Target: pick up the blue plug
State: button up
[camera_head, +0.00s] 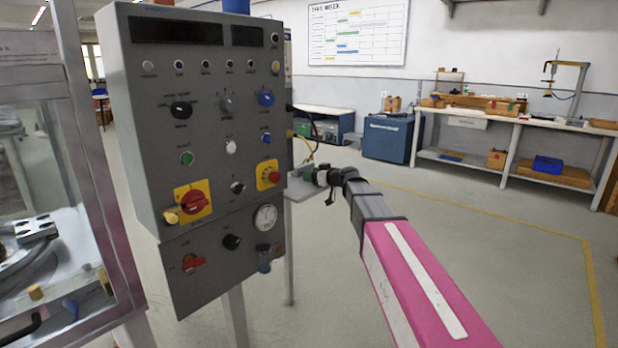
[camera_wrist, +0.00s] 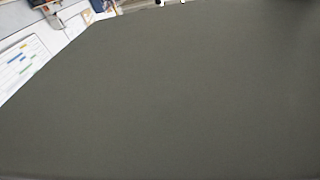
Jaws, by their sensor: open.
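I cannot make out a blue plug for certain in either view. My pink and grey arm reaches away from me in the head view, and my gripper (camera_head: 319,178) is small and dark at its far end, just right of the grey control panel (camera_head: 215,230). My gripper is open, and I see nothing held in it. A small grey shelf (camera_head: 300,192) with cables above it shows beside the gripper, partly hidden by the panel. In the wrist view a plain grey surface (camera_wrist: 160,100) fills most of the picture, and the fingers are not clear.
The panel carries several knobs, including a blue knob (camera_head: 266,98), and red switches on yellow plates. A glass-walled machine (camera_head: 60,200) stands at the left. A workbench (camera_head: 520,125) and a blue cabinet (camera_head: 388,138) stand at the back. The floor (camera_head: 500,240) at the right is clear.

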jog(key=shift+w+a, duration=0.25)
jog(key=shift+a, duration=0.1)
jog(key=c, duration=0.9)
